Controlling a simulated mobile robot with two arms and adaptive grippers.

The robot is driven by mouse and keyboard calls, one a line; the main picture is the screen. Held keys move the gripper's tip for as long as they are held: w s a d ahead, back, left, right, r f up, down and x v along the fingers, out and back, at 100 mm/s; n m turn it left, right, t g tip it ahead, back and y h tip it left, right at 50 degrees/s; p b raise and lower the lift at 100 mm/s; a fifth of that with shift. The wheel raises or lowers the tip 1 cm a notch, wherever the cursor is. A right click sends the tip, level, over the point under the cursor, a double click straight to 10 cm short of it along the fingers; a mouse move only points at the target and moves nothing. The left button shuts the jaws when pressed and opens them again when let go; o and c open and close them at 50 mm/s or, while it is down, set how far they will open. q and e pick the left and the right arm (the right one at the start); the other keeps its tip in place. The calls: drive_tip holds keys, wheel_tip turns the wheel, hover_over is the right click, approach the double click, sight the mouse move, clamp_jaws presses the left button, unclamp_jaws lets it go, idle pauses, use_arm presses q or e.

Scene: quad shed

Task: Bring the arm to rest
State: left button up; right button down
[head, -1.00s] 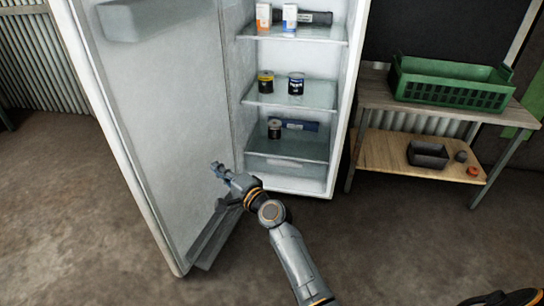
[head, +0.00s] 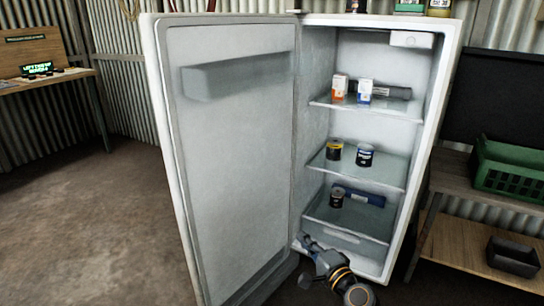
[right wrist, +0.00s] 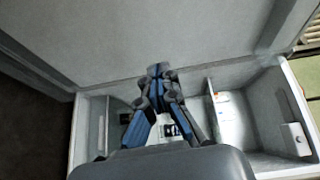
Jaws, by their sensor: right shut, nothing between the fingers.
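My right gripper (head: 303,240) shows low in the head view, in front of the bottom of the open fridge, near the hinge side of its door. Its fingers are shut and empty. In the right wrist view the closed fingertips (right wrist: 158,70) point at the pale inner face of the fridge door (right wrist: 170,35). The rest of my right arm drops out at the bottom edge of the head view. My left gripper is not in view.
The fridge door (head: 235,140) stands wide open to the left. Cans and small boxes stand on the fridge shelves (head: 385,173). A workbench (head: 65,78) is at far left. A green crate (head: 508,170) and a dark tray (head: 513,257) are on the right-hand table. The floor (head: 90,230) at left is clear.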

drive_tip(key=s+a+f+n+g+h, duration=0.1)
drive_tip(key=s+f+n+g, duration=0.7)
drive_tip(key=s+f, duration=0.8)
use_arm(q)
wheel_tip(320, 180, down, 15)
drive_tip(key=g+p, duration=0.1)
drive_tip(key=p, duration=0.5)
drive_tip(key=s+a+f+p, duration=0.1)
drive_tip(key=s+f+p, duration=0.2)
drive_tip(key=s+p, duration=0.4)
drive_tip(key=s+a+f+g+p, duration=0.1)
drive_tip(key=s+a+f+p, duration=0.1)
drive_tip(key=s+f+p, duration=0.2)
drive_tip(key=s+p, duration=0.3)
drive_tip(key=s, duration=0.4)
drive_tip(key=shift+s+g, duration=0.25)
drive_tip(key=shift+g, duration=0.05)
use_arm(e)
drive_tip(key=s+d+f+n+g+h, duration=0.2)
drive_tip(key=s+f, duration=0.4)
drive_tip(key=s, duration=0.7)
drive_tip(key=s+d+f+n+g+h, duration=0.2)
drive_tip(key=s+d+f, duration=0.3)
drive_tip(key=s, duration=0.9)
drive_tip(key=s+d+f+n+g+h, duration=0.1)
drive_tip(key=s+d+f+n+g, duration=0.2)
drive_tip(key=s+f, duration=0.5)
drive_tip(key=s, duration=0.6)
drive_tip(key=shift+d+h, duration=0.35)
drive_tip(key=shift+h, duration=0.05)
